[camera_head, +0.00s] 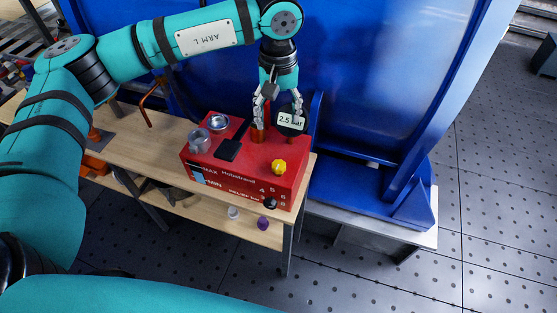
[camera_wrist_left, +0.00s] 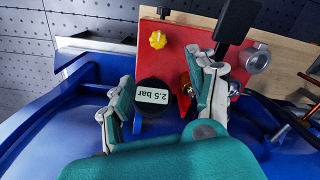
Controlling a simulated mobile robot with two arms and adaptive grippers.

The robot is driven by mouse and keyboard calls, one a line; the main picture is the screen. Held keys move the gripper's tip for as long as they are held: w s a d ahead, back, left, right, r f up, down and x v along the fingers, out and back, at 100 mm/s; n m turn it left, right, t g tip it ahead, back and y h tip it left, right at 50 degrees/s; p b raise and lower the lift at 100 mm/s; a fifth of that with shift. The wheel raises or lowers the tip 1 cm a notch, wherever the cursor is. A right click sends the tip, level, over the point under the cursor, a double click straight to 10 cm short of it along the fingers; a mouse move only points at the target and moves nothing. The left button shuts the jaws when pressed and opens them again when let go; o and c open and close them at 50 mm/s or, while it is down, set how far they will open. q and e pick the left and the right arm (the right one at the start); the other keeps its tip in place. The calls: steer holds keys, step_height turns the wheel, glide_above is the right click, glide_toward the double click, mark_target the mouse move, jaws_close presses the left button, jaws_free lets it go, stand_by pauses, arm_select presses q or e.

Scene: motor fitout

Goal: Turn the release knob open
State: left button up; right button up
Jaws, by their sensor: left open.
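A red box (camera_head: 240,172) stands on a wooden bench and carries the controls. A yellow lobed knob (camera_head: 279,167) is on its top near the right end; it also shows in the left wrist view (camera_wrist_left: 158,40). No label shows which knob is the release knob. A small black knob (camera_head: 271,203) is on the front beside numbers. My left gripper (camera_head: 277,112) is open above the box's back edge. In the left wrist view, a round black 2.5 bar gauge (camera_wrist_left: 152,97) appears between its spread fingers. A brass part (camera_wrist_left: 186,84) beside the gauge is partly hidden by one finger.
A black lever (camera_head: 233,142) and metal cylinders (camera_head: 218,123) stand on the box, left of the gripper. A blue panel (camera_head: 390,80) rises close behind. The wooden bench (camera_head: 160,145) has bare room at left. Small white and purple items sit on its lower shelf.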

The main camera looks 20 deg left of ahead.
mark_target(279, 164)
arm_select(q)
step_height(279, 164, down, 17)
steer(key=p, duration=0.4)
steer(key=shift+d, duration=0.1)
steer(key=c, duration=1.1)
steer(key=shift+c, duration=0.2)
